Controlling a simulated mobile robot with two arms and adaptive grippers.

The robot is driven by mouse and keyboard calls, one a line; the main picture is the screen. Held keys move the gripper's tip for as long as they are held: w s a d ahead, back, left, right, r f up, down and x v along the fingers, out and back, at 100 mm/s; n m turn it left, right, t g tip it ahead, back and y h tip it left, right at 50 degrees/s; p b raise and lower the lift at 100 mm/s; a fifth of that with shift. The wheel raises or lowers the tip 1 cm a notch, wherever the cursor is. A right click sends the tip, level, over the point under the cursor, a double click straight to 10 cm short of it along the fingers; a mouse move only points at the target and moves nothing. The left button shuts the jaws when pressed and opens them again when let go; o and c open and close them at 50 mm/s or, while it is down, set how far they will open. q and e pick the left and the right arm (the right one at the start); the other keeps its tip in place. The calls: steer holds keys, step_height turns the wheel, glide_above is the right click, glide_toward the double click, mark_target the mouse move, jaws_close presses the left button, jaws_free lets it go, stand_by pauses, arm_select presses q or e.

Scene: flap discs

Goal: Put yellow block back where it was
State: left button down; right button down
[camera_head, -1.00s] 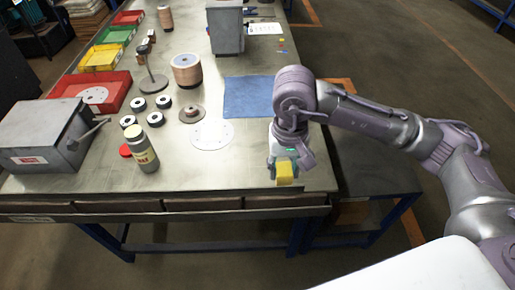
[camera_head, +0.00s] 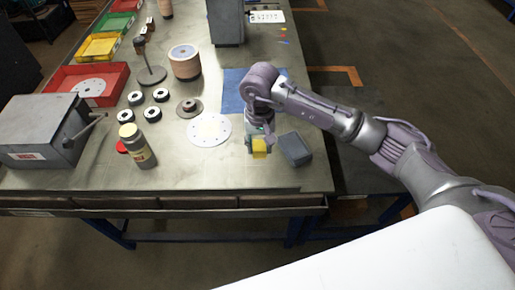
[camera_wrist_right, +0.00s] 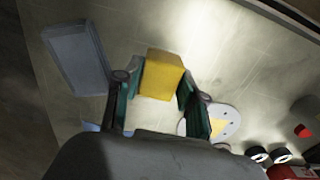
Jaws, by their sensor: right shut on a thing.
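My right gripper (camera_head: 258,141) is shut on the yellow block (camera_head: 260,149), between the white disc and a dark grey block. In the right wrist view the yellow block (camera_wrist_right: 160,75) sits between the two fingers of the right gripper (camera_wrist_right: 155,88). I cannot tell whether the block touches the table or hangs just above it. My left gripper is not in view.
The white disc (camera_head: 209,131) lies left, a blue mat (camera_head: 232,92) behind. A bottle (camera_head: 138,146) and several black rings stand farther left. The table front is clear.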

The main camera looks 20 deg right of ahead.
mark_target(258, 154)
steer(key=shift+w+a+f, duration=0.15)
steer(key=shift+w+f, duration=0.05)
steer(key=shift+w, duration=0.05)
steer(key=shift+f, duration=0.2)
step_height(258, 154, down, 3)
steer(key=shift+f+p, duration=0.15)
steer(key=shift+p, duration=0.7)
steer(key=shift+f, duration=0.2)
steer(key=shift+f, duration=0.1)
steer(key=shift+f+b, duration=0.1)
steer(key=shift+b, duration=0.2)
steer(key=c, duration=0.7)
jaws_free()
